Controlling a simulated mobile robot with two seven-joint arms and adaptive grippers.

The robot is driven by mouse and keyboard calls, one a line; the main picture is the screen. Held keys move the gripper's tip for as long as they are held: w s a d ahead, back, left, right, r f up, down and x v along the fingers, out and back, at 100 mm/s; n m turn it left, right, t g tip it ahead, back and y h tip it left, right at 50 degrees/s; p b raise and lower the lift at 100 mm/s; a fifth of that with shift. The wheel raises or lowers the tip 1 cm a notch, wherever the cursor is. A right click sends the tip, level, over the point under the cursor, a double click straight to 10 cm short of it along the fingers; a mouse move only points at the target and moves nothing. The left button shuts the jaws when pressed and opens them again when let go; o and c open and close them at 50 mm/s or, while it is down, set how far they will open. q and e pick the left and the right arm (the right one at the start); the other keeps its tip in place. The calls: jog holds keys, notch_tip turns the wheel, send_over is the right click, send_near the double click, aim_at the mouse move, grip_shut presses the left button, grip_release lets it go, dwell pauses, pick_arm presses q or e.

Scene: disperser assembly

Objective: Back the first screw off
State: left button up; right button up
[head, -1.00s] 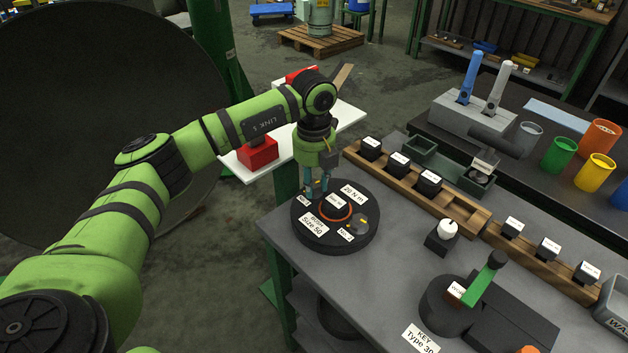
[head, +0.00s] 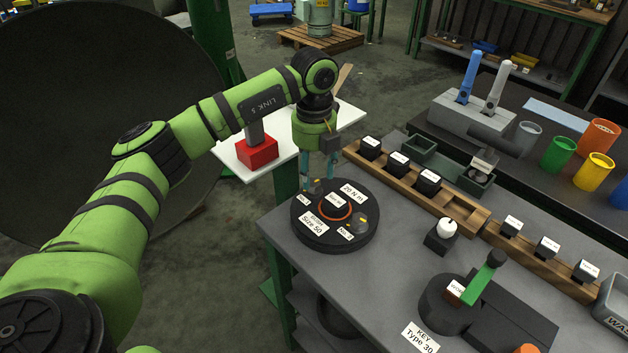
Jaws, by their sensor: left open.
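The round black disperser body (head: 340,243) sits near the left corner of the grey bench. It carries white labels, including "20 N m" and "Size 50", and an orange ring (head: 336,218) around its centre. A small dark screw-like piece with a yellow mark (head: 313,187) stands at its back edge. A similar piece (head: 361,222) sits on its right side. My left gripper (head: 320,177) is open and points down just above the back-edge piece, its bluish fingers apart. Whether a finger touches that piece cannot be told. My right gripper is out of view.
A wooden rack (head: 465,216) with labelled black blocks runs behind the disc. A red block (head: 257,153) lies on the white side table (head: 229,161).

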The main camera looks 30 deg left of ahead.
aim_at(314, 187)
pick_arm(q)
notch_tip(314, 187, up, 8)
jog(key=shift+s+d+f, duration=0.1)
jog(key=shift+f, duration=0.05)
dwell(0.6)
